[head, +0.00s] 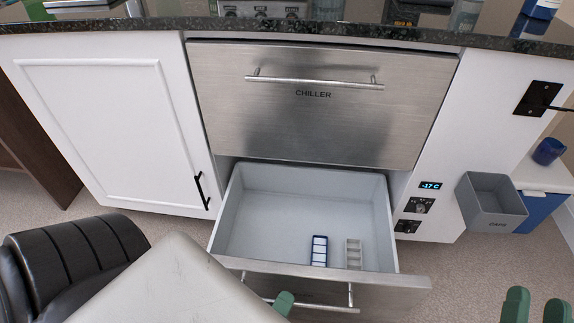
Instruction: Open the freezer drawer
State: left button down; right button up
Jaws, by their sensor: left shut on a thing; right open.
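The freezer drawer (262,252) is the lower steel-fronted drawer under the chiller. It is pulled out, and its pale grey inside shows. A blue-and-white tray (319,251) and a pale tray (354,254) lie in it near the front. Its bar handle (328,308) runs along the top of the front. My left gripper (284,302) is shut on this handle left of its middle; only a green fingertip shows. My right gripper (536,308) is open and empty at the bottom right, apart from the drawer, its two green fingertips spread.
The chiller drawer (320,130) above is shut. A white cabinet door (110,120) is shut at left. A -17 C display and knobs (424,195) sit at right. A grey bin (488,205) hangs beyond them. The floor right of the drawer is clear.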

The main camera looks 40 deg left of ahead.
pick_arm(q)
jog(key=shift+s+d, duration=0.3)
jog(key=shift+s, duration=0.25)
pick_arm(e)
jog(key=shift+w+f, duration=0.1)
jog(key=shift+f, duration=0.2)
pick_arm(q)
jog(key=c, duration=1.1)
grip_release()
jog(key=v, duration=1)
jog(key=shift+s, duration=0.35)
pick_arm(e)
jog(key=shift+d+f+g, duration=0.1)
jog(key=shift+f+g, duration=0.45)
jog(key=shift+g, duration=0.25)
jog(key=shift+w+r, duration=0.1)
